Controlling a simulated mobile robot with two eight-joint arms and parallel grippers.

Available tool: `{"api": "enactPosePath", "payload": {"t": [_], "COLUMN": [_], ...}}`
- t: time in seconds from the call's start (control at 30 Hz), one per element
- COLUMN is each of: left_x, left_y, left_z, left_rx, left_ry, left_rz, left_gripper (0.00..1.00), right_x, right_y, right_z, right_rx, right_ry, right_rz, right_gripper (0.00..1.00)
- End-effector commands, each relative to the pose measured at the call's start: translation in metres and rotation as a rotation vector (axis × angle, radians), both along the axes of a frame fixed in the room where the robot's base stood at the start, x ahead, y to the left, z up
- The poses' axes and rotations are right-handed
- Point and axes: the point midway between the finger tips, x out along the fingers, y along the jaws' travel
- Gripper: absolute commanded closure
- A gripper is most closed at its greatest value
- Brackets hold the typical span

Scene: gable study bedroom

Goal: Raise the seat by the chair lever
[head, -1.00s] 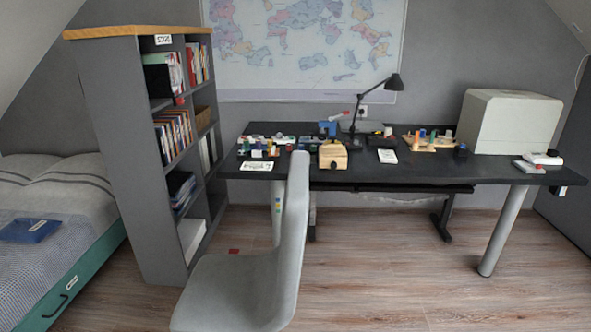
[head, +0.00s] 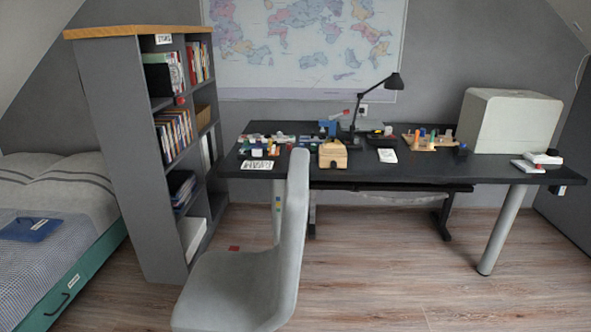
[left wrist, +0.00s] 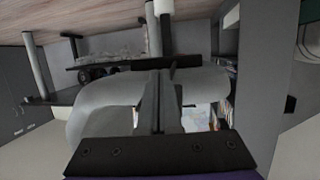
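The grey chair stands in front of the desk in the head view, with its seat (head: 235,290) low in the picture and its tall backrest (head: 294,235) upright. The left wrist view looks upside down, with the floor at the top. There the chair's pale grey shell (left wrist: 95,110) lies behind my left gripper (left wrist: 160,80), and a column (left wrist: 160,30) rises above the fingers. A dark short bar (left wrist: 185,62) shows near the fingertips; I cannot tell whether it is the lever or whether the fingers touch it. The finger gap is unclear. My right gripper is out of view.
A black desk (head: 440,172) with a lamp (head: 375,100) and small items stands behind the chair. A grey bookshelf (head: 125,170) and a bed (head: 60,240) are on the left. The wooden floor (head: 390,270) right of the chair is free.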

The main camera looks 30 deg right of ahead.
Motion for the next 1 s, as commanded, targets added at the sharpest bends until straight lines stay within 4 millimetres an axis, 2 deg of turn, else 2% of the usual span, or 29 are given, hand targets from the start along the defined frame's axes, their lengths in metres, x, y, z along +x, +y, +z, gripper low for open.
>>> {"api": "enactPosePath", "payload": {"t": [1.0], "left_x": [0.0], "left_y": [0.0], "left_z": [0.019], "left_rx": [0.0], "left_ry": [0.0], "left_rz": [0.0], "left_gripper": [1.0], "right_x": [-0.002], "right_y": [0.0], "right_z": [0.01], "right_rx": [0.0], "right_ry": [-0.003], "right_rz": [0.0], "right_gripper": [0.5]}}
